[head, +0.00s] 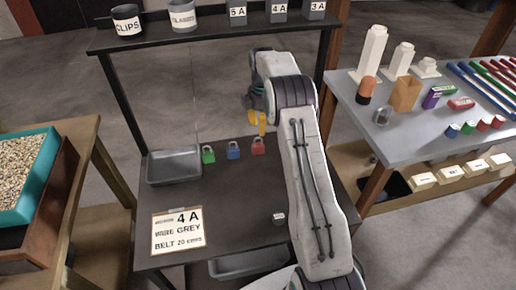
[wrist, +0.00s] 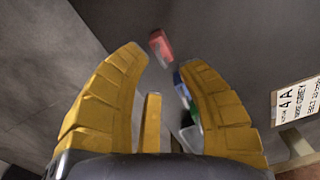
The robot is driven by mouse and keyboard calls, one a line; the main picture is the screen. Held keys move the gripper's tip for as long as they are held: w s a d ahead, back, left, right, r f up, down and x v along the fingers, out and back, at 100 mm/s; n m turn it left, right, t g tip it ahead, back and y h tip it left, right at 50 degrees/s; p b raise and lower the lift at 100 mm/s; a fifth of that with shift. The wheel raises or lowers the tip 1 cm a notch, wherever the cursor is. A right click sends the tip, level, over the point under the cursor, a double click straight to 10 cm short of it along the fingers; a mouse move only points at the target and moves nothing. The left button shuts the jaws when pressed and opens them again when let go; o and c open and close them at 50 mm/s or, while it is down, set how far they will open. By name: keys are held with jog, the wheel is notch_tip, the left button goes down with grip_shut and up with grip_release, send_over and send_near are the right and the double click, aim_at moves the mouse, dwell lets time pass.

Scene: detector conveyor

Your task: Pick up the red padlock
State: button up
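The red padlock (head: 258,148) stands at the right end of a row of three padlocks on the dark table. In the wrist view the red padlock (wrist: 161,46) lies beyond the gap between my fingertips, apart from them. My gripper (head: 257,121) has yellow fingers and is above and behind the red padlock in the head view. In the wrist view my gripper (wrist: 163,62) is open with nothing between its fingers. My arm runs across the right part of the table and hides some of it.
The blue padlock (head: 233,150) and green padlock (head: 208,155) stand left of the red one. A grey tray (head: 174,167) and a 4 A sign (head: 178,231) are farther left. A shelf (head: 215,30) with labelled containers spans the back. A small grey object (head: 279,218) lies near my arm.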

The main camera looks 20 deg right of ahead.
aim_at(258, 145)
jog(key=shift+w+d+f+p, duration=0.1)
jog(key=shift+f+p, duration=0.3)
jog(key=shift+f, duration=1.45)
jog(key=shift+w+f+p, duration=0.1)
jog(key=shift+f+p, duration=0.3)
jog(key=shift+f, duration=1.4)
grip_shut()
